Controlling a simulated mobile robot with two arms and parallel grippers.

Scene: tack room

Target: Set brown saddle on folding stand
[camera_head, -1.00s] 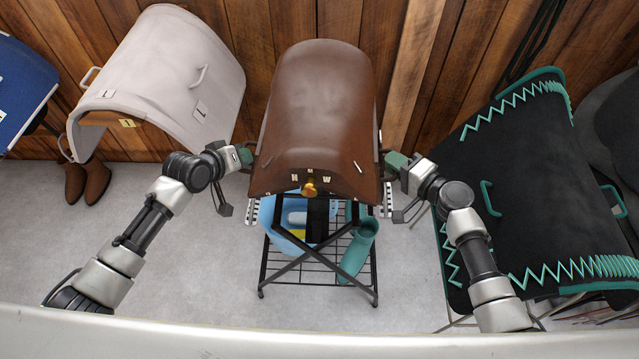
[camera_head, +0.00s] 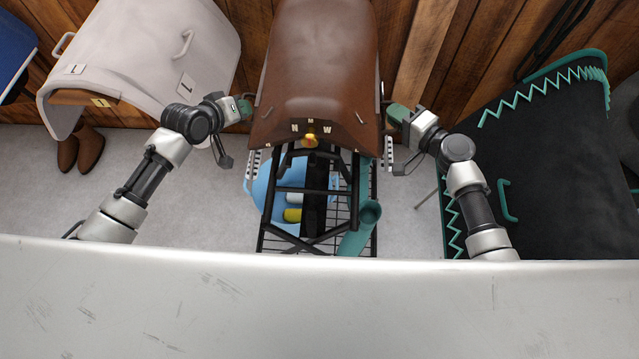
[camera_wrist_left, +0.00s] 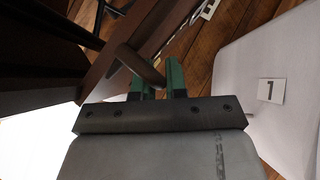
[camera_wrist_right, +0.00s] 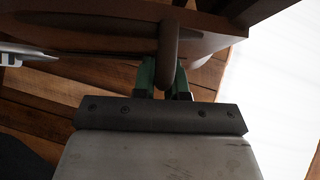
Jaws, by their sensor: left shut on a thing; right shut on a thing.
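The brown saddle (camera_head: 318,65) is in the middle of the head view, over the black folding stand (camera_head: 315,190). I cannot tell whether it rests on the stand or hangs just above it. My left gripper (camera_head: 246,106) is at the saddle's left side, its green fingers shut on a brown handle (camera_wrist_left: 138,66) in the left wrist view. My right gripper (camera_head: 396,113) is at the right side, shut on the other brown handle (camera_wrist_right: 168,50) in the right wrist view. The stand's top is hidden under the saddle.
A white saddle-shaped piece (camera_head: 140,60) stands at left, with brown boots (camera_head: 82,149) below. A black piece with green zigzag trim (camera_head: 545,150) stands at right. A blue tub (camera_head: 262,190) and teal tube (camera_head: 358,230) sit low in the stand. A wooden wall (camera_head: 420,55) is behind.

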